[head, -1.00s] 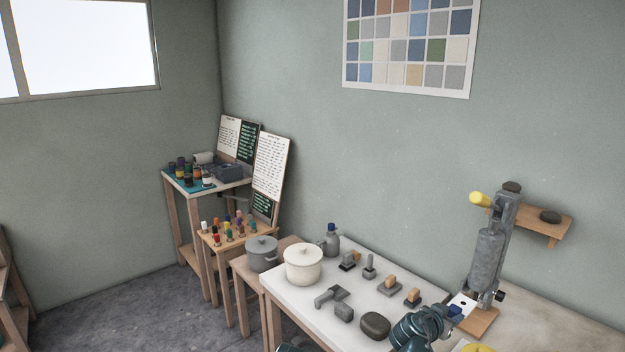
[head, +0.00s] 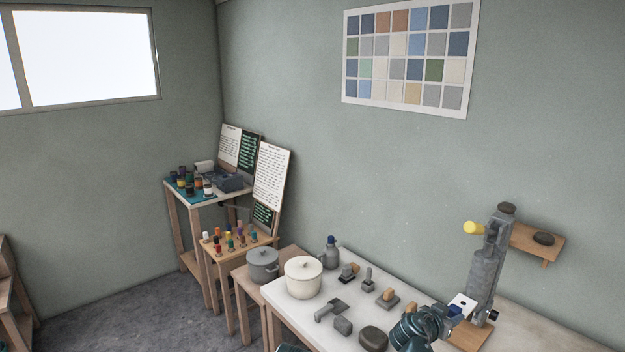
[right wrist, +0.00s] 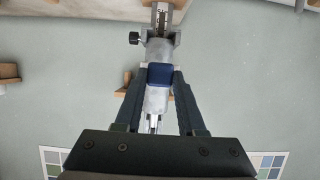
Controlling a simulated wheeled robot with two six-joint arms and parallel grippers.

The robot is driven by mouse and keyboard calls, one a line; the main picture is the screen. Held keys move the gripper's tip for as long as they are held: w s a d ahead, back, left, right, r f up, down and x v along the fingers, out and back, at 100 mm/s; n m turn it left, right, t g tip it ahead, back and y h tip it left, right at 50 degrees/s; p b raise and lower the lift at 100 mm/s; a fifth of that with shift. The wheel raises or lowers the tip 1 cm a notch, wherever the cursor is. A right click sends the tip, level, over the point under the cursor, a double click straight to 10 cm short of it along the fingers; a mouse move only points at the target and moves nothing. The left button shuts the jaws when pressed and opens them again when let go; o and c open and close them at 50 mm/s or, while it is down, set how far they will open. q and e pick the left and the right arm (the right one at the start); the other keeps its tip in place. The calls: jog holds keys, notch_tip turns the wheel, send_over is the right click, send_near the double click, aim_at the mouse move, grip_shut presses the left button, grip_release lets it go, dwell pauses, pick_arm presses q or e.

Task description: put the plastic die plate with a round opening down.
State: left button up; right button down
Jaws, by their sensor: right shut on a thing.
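The die plate (head: 463,302) is a small white plate with a dark round opening and a blue part at its near side. My right gripper (head: 450,314) is shut on it at the blue part, in front of the grey upright extruder (head: 485,270). In the right wrist view the blue part (right wrist: 160,74) sits between the two fingertips, with the extruder's grey body behind it. I cannot tell whether the plate touches the extruder or its wooden base (head: 470,335).
The white table (head: 300,318) holds a cream pot (head: 303,277), a grey bottle (head: 330,253), several small tools and a dark round stone (head: 373,338) close to my right arm.

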pick_arm(q)
notch_tip(320, 180, down, 7)
jog(key=b, duration=0.6)
pick_arm(e)
notch_tip(320, 180, down, 7)
notch_tip(320, 180, up, 6)
jog(key=p, duration=0.6)
jog(key=shift+r, duration=0.2)
pick_arm(q)
notch_tip(320, 180, up, 7)
jog(key=p, duration=0.1)
pick_arm(e)
jog(key=shift+r, duration=0.4)
pick_arm(q)
notch_tip(320, 180, down, 7)
jog(key=b, duration=0.7)
pick_arm(e)
notch_tip(320, 180, down, 7)
jog(key=shift+f, duration=0.2)
jog(key=shift+r, duration=0.1)
